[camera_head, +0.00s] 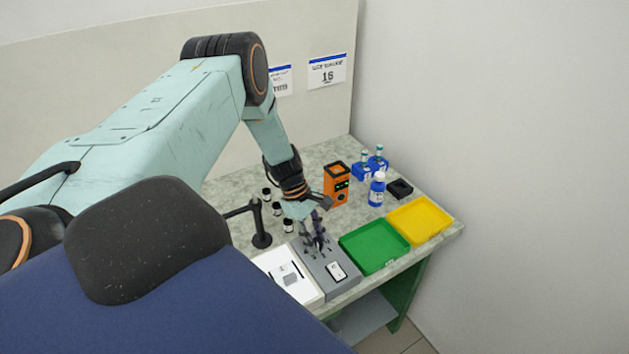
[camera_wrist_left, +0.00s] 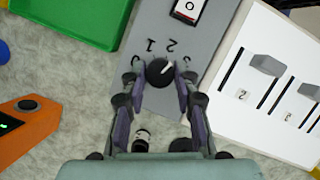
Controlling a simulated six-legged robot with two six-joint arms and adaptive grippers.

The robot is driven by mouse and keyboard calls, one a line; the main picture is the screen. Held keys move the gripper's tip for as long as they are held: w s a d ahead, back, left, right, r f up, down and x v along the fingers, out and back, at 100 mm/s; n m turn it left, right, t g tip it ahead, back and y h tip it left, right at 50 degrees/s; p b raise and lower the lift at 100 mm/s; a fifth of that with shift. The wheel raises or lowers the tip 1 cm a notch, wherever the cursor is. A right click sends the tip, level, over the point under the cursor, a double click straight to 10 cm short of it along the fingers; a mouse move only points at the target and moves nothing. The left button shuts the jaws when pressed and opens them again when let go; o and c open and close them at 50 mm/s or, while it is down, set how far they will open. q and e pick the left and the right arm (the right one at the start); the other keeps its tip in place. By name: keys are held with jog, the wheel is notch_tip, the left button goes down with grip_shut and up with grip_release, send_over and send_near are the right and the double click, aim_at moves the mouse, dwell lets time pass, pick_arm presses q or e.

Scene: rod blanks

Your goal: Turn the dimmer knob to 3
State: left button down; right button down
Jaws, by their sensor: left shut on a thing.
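The dimmer knob (camera_wrist_left: 160,72) is round and black with a white pointer line, set on a grey panel (camera_wrist_left: 205,45). Its pointer slants up and to the right in the wrist view, to the right of the printed 2. The 1 and 2 are readable; marks at the far sides are partly covered by the fingers. My left gripper (camera_wrist_left: 159,82) is shut on the knob, one finger on each side. In the head view, my left gripper (camera_head: 316,246) reaches down onto the grey panel (camera_head: 318,267) and hides the knob. My right gripper is not in view.
A rocker switch (camera_wrist_left: 187,9) sits on the same panel. A white slider panel (camera_wrist_left: 255,110) adjoins it. Green (camera_head: 374,246) and yellow (camera_head: 420,221) trays lie to the right. An orange device (camera_head: 336,187), a blue bottle (camera_head: 377,190) and a black stand (camera_head: 260,238) are behind.

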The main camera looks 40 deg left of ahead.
pick_arm(q)
jog(key=m+g+b, duration=0.1)
jog(key=m, duration=0.1)
jog(key=m+b, duration=0.2)
jog(key=shift+w+d+m+g, duration=0.1)
jog(key=shift+m+g, duration=0.2)
jog(key=shift+g, duration=0.1)
dwell(0.5)
jog(key=c, duration=1)
grip_release()
jog(key=v, duration=1.2)
jog(key=shift+d, duration=0.1)
